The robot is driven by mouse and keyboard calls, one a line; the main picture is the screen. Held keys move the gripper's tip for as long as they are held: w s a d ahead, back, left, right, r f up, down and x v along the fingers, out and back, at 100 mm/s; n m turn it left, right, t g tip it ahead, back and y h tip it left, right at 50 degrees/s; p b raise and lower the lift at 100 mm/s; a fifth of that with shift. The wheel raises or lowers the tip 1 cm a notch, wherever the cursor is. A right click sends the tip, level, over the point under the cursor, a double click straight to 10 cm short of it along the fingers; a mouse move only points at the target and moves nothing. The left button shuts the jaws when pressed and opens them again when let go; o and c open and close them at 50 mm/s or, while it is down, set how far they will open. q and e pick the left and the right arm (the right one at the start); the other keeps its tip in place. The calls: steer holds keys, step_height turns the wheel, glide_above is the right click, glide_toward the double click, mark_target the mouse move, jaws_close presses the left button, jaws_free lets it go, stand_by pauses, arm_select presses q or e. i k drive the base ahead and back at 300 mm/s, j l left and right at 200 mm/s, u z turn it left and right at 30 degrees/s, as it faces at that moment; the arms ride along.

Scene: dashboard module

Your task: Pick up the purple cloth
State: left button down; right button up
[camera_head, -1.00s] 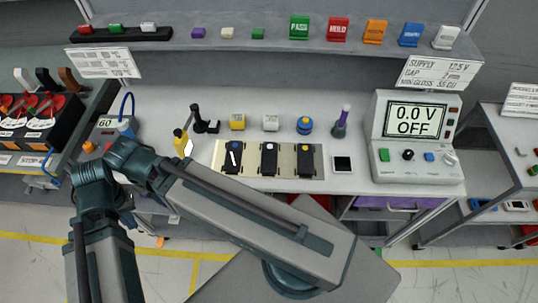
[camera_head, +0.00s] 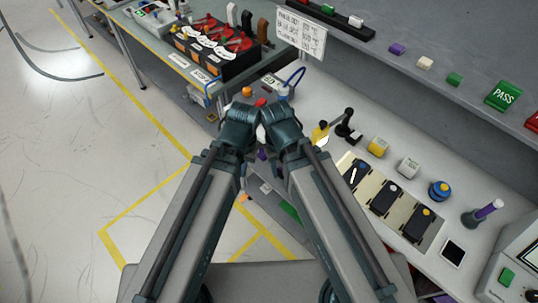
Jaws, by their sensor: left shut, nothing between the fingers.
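I cannot clearly make out a purple cloth. A small purple patch (camera_head: 262,154) shows low between my dark arm joints, mostly hidden, and I cannot tell what it is. My left arm reaches up the middle of the picture, with its teal joints in front of the bench's left end. My left gripper is shut and empty, but its fingertips are hard to make out against the arm. My right gripper is not in view.
A purple block (camera_head: 397,48) lies on the shelf. A purple-handled tool (camera_head: 489,208) stands on the bench, right of several dark switches (camera_head: 387,197).

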mark_target(261, 156)
steer(key=i+j+z, duration=0.1)
steer(key=z, duration=0.35)
steer(key=j+z, duration=0.25)
steer(key=z, duration=0.2)
steer(key=j+z, duration=0.35)
steer(key=j, duration=0.5)
steer(key=j+z, duration=0.3)
steer(key=j, duration=0.55)
steer(key=k+j, duration=0.1)
steer(key=j, duration=1.1)
steer(key=k+j+z, duration=0.1)
steer(key=j, duration=0.5)
steer(key=k, duration=0.05)
